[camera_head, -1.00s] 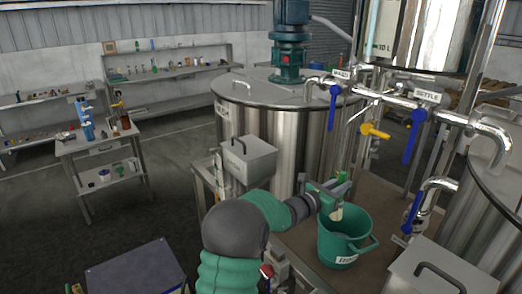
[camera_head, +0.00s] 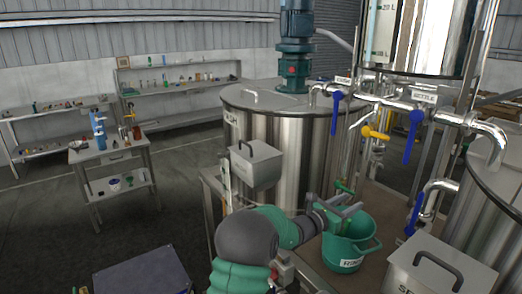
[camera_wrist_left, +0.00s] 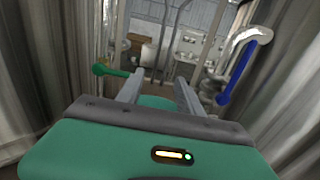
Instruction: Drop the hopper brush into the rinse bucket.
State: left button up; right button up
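The green rinse bucket (camera_head: 338,247), with a white label on its front, stands upright on the brown deck between the tanks. My left gripper (camera_head: 347,211) is over the bucket's back rim area. In the left wrist view its two grey fingers (camera_wrist_left: 160,92) stand apart with nothing seen between them except a bit of green below, probably the bucket. The hopper brush is not visible in either current view; the bucket's inside is mostly hidden. My right gripper is not in view.
A large steel tank (camera_head: 290,140) rises behind. Pipes with blue valve levers (camera_head: 413,135) are close on the right. A side table (camera_head: 110,155) stands far left.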

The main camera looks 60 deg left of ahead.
pick_arm(q)
jog(key=shift+s+d+b, duration=0.9)
jog(key=shift+s+b, duration=1.1)
jog(key=shift+s, duration=6.2)
jog(key=d+f+m+g+h, duration=0.4)
jog(key=d+f+m, duration=0.25)
jog(key=d, duration=0.55)
jog(key=d+f+m+g+h, duration=0.45)
jog(key=d+f+m, duration=0.2)
jog(key=d, duration=0.45)
jog(key=s+d+f+m+g+y, duration=0.3)
jog(key=s+f+m, duration=0.2)
jog(key=m, duration=0.7)
jog(key=s+d+f+m+g+y, duration=0.3)
jog(key=s+d+f+m+g, duration=0.1)
jog(key=m, duration=0.8)
notch_tip(320, 180, down, 3)
jog(key=shift+s+d+r+y, duration=0.2)
jog(key=shift+s+d+y, duration=0.15)
jog(key=shift+s, duration=0.5)
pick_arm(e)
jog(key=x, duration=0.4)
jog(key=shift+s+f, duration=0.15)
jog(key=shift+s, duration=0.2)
